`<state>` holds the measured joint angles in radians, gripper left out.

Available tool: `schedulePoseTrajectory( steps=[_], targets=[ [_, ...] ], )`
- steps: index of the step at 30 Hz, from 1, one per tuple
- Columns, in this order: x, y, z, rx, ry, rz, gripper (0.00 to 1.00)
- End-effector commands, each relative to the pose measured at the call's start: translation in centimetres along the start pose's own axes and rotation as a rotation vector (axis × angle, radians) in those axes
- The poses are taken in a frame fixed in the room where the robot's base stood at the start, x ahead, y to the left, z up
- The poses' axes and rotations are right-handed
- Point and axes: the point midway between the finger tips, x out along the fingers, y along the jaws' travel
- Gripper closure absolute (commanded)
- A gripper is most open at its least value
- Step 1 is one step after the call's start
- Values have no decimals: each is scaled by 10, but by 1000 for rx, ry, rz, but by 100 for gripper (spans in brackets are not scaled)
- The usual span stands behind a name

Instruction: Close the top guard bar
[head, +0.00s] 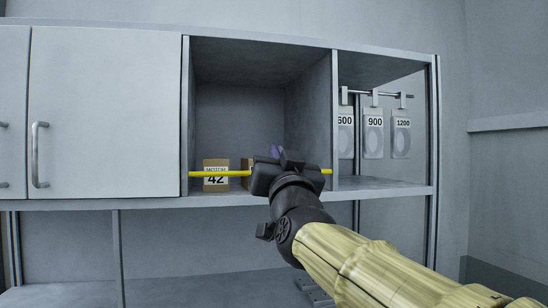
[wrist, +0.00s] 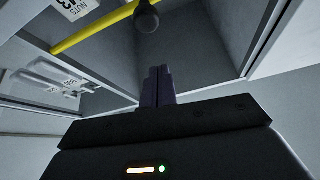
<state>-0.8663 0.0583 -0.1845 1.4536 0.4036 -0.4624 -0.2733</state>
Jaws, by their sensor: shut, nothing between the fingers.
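The yellow guard bar (head: 222,173) runs roughly level across the lower front of the open compartment, with its middle hidden behind my gripper. In the wrist view my gripper's fingers (wrist: 158,72) are together and empty, below the knob in the picture. A gap shows between them and the knob; the depth is unclear.
A closed white door (head: 105,115) with a handle is at the left. Hanging tags numbered 600, 900 (head: 373,140) and 1200 hang at the right. A lower shelf (head: 190,290) lies below.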

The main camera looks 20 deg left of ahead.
Motion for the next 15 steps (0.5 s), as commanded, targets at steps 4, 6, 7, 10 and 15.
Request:
schedulePoseTrajectory(
  steps=[4,6,7,10,15],
  targets=[
    [-26,1,2,3,3,0,100],
    [-38,1,2,1,3,0,100],
    [-44,1,2,1,2,0,100],
    [-61,1,1,1,4,1,100],
    [-77,1,0,-1,2,1,100]
  ],
)
